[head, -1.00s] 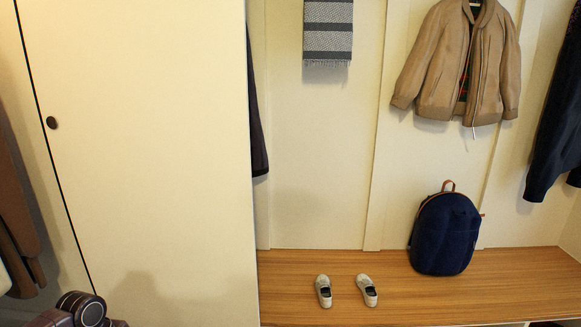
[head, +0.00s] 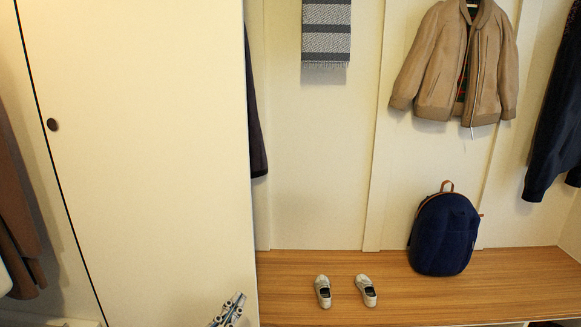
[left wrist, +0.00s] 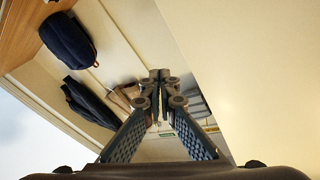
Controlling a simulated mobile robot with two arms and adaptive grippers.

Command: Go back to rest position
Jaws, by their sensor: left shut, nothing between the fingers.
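My left gripper (head: 229,310) shows at the bottom edge of the head view, in front of the white cabinet door. Its fingers are together and hold nothing. In the left wrist view its fingers (left wrist: 160,82) meet at the tips, with open air around them. My right gripper is in neither view. A pair of light shoes (head: 345,291) stands side by side on the wooden bench (head: 420,292), to the right of my left gripper and apart from it.
The tall white cabinet door (head: 150,150) with a dark knob (head: 53,125) fills the left side. A navy backpack (head: 444,234) stands on the bench. A tan jacket (head: 457,62) and a patterned scarf (head: 326,32) hang on the wall. The bench front is otherwise clear.

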